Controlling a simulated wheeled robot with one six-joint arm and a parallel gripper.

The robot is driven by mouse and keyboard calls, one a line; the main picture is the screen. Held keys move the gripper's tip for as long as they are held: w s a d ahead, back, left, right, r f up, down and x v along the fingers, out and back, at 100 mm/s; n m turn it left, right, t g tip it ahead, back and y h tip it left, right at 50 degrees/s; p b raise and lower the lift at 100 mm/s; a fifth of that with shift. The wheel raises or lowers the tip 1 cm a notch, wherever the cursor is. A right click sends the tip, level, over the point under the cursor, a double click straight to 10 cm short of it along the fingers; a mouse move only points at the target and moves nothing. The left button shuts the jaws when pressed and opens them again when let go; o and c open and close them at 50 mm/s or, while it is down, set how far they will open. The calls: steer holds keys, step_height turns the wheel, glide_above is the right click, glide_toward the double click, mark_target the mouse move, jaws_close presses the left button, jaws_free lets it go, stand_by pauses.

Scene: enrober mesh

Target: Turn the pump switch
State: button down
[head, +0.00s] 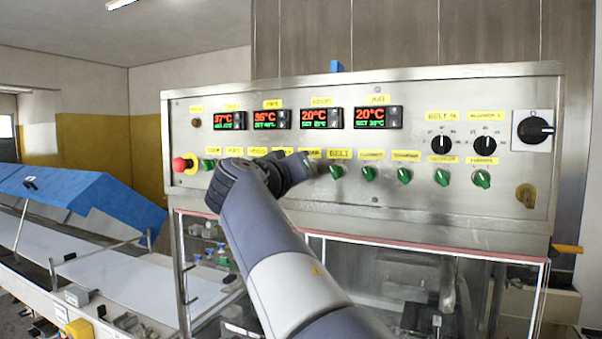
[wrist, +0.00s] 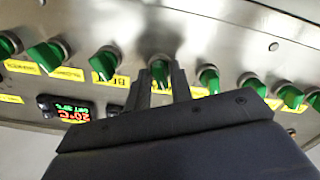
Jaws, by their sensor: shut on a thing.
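In the wrist view, my gripper (wrist: 161,80) has its two dark fingers closed around a green switch knob (wrist: 160,65) on the steel panel. This knob is the neighbour of the BELT switch (wrist: 103,62). In the head view, my gripper (head: 308,167) is at the panel's row of green switches, just left of the BELT switch (head: 336,172). The held knob is hidden there by the gripper. Its label is partly covered, so I cannot read it fully.
The control panel (head: 450,210) carries a red emergency button (head: 182,165) at left, red-green displays (head: 320,117) above, and black dials (head: 486,144) and a main rotary switch (head: 536,130) at right. Other green switches stand close on both sides. A blue-covered conveyor (head: 80,195) is at left.

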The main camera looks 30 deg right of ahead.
steer(key=shift+n, duration=0.3)
stand_by(0.4)
steer(key=c, duration=1.5)
jaws_free()
steer(key=shift+a, duration=0.15)
steer(key=b+v, duration=0.3)
steer(key=v, duration=0.7)
steer(key=shift+s+a, duration=0.2)
steer(key=shift+s, duration=0.1)
steer(key=shift+w+d, duration=0.1)
steer(key=shift+d, duration=0.05)
steer(key=p+x, duration=0.3)
steer(key=x, duration=0.7)
steer(key=shift+w+d, duration=0.2)
